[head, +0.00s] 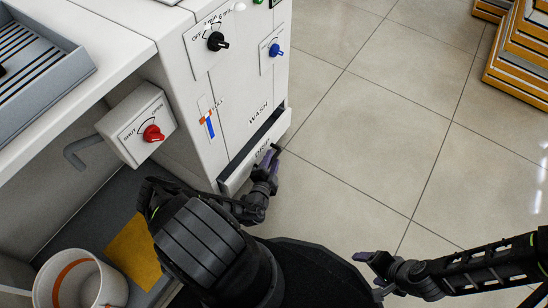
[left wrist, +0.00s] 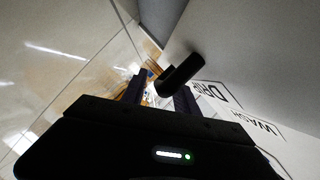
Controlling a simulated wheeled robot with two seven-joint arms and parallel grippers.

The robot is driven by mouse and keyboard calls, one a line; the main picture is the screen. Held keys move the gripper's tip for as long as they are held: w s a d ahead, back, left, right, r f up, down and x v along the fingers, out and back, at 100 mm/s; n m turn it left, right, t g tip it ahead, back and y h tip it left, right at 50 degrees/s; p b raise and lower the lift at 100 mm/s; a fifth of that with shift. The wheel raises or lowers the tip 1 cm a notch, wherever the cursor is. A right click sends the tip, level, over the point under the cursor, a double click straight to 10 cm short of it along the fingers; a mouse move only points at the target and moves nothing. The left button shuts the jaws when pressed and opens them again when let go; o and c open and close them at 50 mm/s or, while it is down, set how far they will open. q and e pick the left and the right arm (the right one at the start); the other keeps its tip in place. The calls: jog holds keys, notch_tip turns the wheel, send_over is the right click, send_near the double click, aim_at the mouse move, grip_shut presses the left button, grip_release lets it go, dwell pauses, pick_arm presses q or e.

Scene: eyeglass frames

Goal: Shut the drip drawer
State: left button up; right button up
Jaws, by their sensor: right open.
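The drip drawer (head: 283,127) is at the foot of the white machine, under the WASH label in the head view. It stands out a little, with a dark gap behind its front. Its DRIP lettering is partly covered by my left gripper (head: 271,160), which is low in front of the drawer. In the left wrist view, the left gripper's fingers (left wrist: 160,95) are apart, with a dark bar (left wrist: 182,74) just beyond and between them, near the DRIP face. I cannot tell whether they touch it. My right gripper (head: 368,262) is open and empty above the floor, away from the machine.
The machine (head: 180,150) carries a black knob (head: 216,41), a blue knob (head: 276,50) and a box with a red knob (head: 153,133). A white bucket (head: 55,270) stands lower left. Stacked yellow-edged boxes (head: 520,55) are upper right. The tiled floor between is clear.

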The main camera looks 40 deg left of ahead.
pick_arm(q)
jog(key=shift+c, duration=0.2)
grip_shut()
dwell(0.7)
dwell(0.5)
